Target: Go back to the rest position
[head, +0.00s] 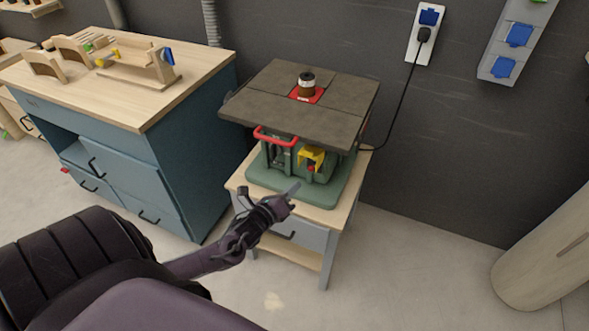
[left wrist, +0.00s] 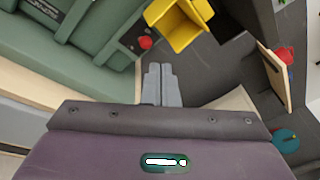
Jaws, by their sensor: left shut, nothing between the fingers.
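My left gripper (head: 293,190) is in front of the green base of the router table, above the front of the small wooden stand. In the left wrist view its two grey fingers (left wrist: 160,84) are together with nothing between them. The router table (head: 340,92) has a dark grey top with a red insert and a black and brown bit in its middle. Its yellow switch cover (head: 312,154) also shows in the left wrist view (left wrist: 181,24), just beyond the fingertips. A red knob (left wrist: 145,43) is beside it. My right gripper is out of view.
The small stand (head: 346,196) with a grey drawer holds the router table. A blue workbench (head: 180,150) with wooden jigs is at the left. A black cord (head: 405,95) runs to a wall socket. A beige cylinder (head: 545,262) is at the right. The floor between is clear.

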